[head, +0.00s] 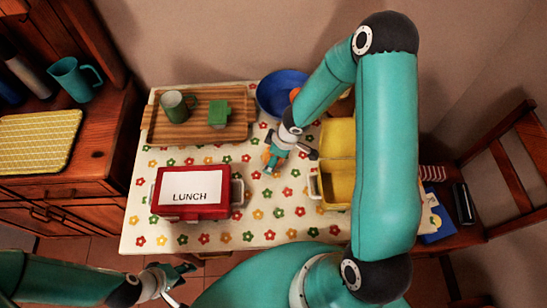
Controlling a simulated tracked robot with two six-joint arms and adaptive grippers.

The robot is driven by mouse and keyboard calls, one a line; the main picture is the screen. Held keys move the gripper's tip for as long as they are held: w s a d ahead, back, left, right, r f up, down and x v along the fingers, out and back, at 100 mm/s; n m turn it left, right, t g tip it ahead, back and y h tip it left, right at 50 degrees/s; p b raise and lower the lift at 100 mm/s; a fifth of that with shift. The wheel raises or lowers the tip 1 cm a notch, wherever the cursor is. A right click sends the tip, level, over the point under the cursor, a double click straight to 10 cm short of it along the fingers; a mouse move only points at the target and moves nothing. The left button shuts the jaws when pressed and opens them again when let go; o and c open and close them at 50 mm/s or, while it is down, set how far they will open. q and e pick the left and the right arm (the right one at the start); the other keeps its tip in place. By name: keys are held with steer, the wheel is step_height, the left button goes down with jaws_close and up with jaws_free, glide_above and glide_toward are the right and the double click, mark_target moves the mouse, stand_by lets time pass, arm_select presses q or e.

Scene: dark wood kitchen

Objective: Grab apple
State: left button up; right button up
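I cannot make out an apple for certain. A blue bowl (270,92) stands at the back right of the table, and a small orange-red thing (294,94) shows at its right side, partly behind my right arm. My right gripper (291,160) is over the patterned tablecloth in front of the bowl. Its fingers look spread, and I see nothing held between them. My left gripper (184,284) is low in front of the table, away from the bowl, with its fingers apart and empty.
A red-framed LUNCH box (192,214) lies at the front left of the flowered table (272,228). A wooden tray (203,135) holds a green mug (174,106) and a green block (219,113). A yellow open box (337,182) is partly behind my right arm.

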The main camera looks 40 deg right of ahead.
steer(key=c, duration=1.3)
steer(key=shift+r, duration=0.15)
